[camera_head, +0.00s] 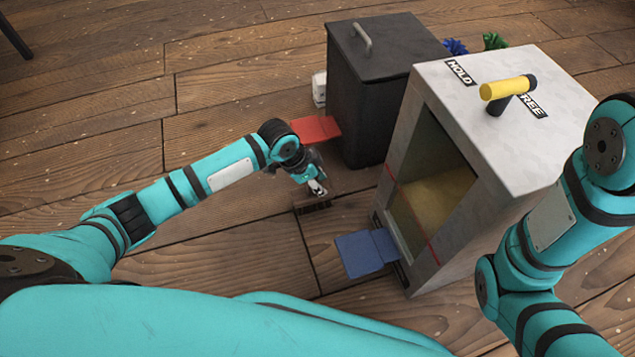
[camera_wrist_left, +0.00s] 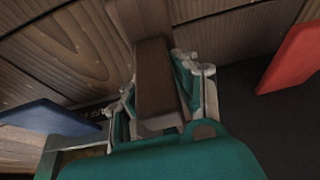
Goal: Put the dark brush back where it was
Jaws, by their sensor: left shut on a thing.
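The dark brush (camera_head: 312,207) is low over the wooden floor, between the red flap and the blue flap; I cannot tell if it touches the floor. My left gripper (camera_head: 317,188) is shut on it from above. In the left wrist view the brush's brown handle (camera_wrist_left: 156,80) lies between the two fingers of the left gripper (camera_wrist_left: 160,95). The brush's far end runs out of the top of that view. My right arm shows at the right of the head view, but its gripper is out of sight.
A grey cabinet (camera_head: 560,105) with a windowed front has a yellow lever (camera_head: 508,88) between HOLD and FREE labels. A blue flap (camera_head: 367,252) juts from its base. A black lidded bin (camera_head: 375,110) stands behind, beside a red flap (camera_head: 316,129).

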